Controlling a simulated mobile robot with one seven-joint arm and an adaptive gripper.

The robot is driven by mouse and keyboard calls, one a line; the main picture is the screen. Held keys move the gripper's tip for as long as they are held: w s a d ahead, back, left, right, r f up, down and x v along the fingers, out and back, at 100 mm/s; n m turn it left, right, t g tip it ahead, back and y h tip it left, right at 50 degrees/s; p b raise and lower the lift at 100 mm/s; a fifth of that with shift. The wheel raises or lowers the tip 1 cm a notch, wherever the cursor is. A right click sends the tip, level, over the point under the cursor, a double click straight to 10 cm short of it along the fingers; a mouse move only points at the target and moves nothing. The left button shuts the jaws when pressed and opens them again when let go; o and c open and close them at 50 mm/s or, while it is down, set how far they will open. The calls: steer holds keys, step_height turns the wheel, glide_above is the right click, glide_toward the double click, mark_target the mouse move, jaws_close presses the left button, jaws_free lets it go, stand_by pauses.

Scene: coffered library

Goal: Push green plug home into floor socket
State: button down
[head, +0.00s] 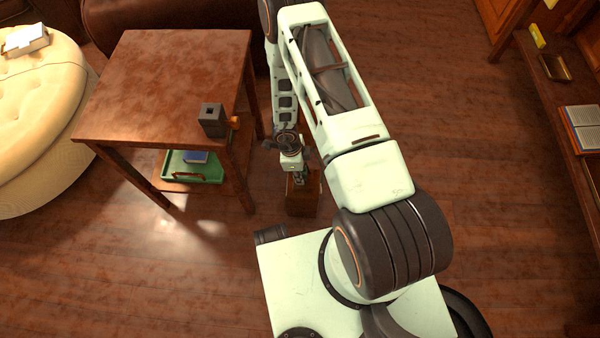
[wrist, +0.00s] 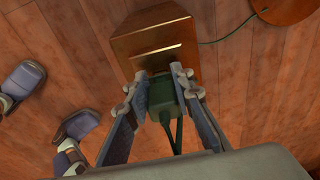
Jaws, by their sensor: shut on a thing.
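The green plug (wrist: 161,100) sits between the fingers of my gripper (wrist: 163,80) in the wrist view, with both fingers closed on its sides. A green cord (wrist: 174,136) runs from its back. The floor socket (wrist: 153,38) is a brown box with a brassy face, directly in front of the plug. The plug's front end is close to the socket's face; I cannot tell whether it is partly inserted. In the head view, my gripper (head: 300,178) is low beside the socket box (head: 303,198), and the plug is hidden.
A wooden side table (head: 165,75) stands just left of my arm, bearing a dark box (head: 212,120). A green tray (head: 192,172) is below its top. A cream ottoman (head: 40,120) is at far left. A shelf (head: 565,95) is at right. Open floor (head: 490,220) lies between.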

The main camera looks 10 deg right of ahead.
steer(key=shift+f+b, duration=0.35)
steer(key=shift+f, duration=0.2)
steer(key=c, duration=1.6)
jaws_free()
step_height(320, 180, up, 12)
steer(key=a, duration=0.1)
steer(key=shift+w+a, duration=0.25)
steer(key=shift+a, duration=0.05)
